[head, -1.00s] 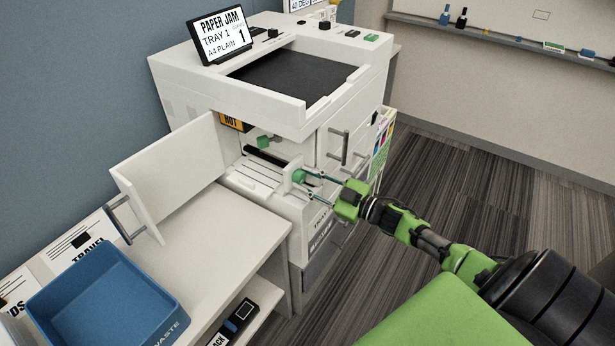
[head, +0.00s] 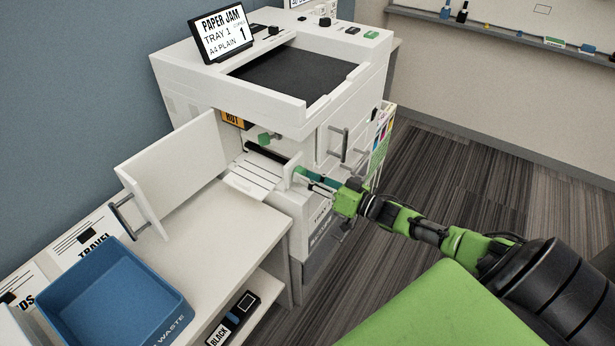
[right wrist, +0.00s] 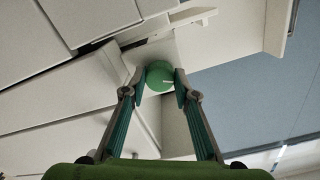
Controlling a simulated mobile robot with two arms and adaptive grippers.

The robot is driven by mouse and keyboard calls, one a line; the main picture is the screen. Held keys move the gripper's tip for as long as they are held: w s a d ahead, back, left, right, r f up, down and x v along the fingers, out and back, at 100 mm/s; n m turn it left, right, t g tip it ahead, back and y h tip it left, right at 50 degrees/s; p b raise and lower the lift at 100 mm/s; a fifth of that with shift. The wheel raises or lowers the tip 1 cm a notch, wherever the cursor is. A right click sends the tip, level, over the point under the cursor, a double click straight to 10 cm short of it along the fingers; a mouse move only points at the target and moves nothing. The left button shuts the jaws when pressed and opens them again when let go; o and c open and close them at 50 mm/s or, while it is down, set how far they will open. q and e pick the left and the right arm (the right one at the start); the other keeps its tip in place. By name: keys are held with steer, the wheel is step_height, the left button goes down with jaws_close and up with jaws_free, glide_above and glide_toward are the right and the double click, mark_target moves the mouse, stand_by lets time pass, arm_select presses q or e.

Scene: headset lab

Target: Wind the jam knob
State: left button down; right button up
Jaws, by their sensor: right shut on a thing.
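The jam knob is a green round knob (head: 299,173) on the right side of the white block inside the open front of the white copier (head: 345,105). My right gripper (head: 308,177) reaches it from the right, with its fingers on either side. In the right wrist view the green knob (right wrist: 160,76) sits between the two fingertips (right wrist: 161,84), and the gripper is shut on it. A pale sheet-like piece (head: 246,188) sticks out at the left of the opening. My left gripper is not in view.
The copier's front door (head: 180,170) stands open to the left. A second green knob (head: 265,139) is higher inside. A blue waste bin (head: 110,300) stands on the white side table (head: 225,240). A screen (head: 220,32) reads "PAPER JAM". Striped floor lies free to the right.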

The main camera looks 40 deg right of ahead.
steer(key=shift+m, duration=0.6)
steer(key=shift+r, duration=0.1)
steer(key=o, duration=1.1)
steer(key=v, duration=1.2)
steer(key=shift+d, duration=0.1)
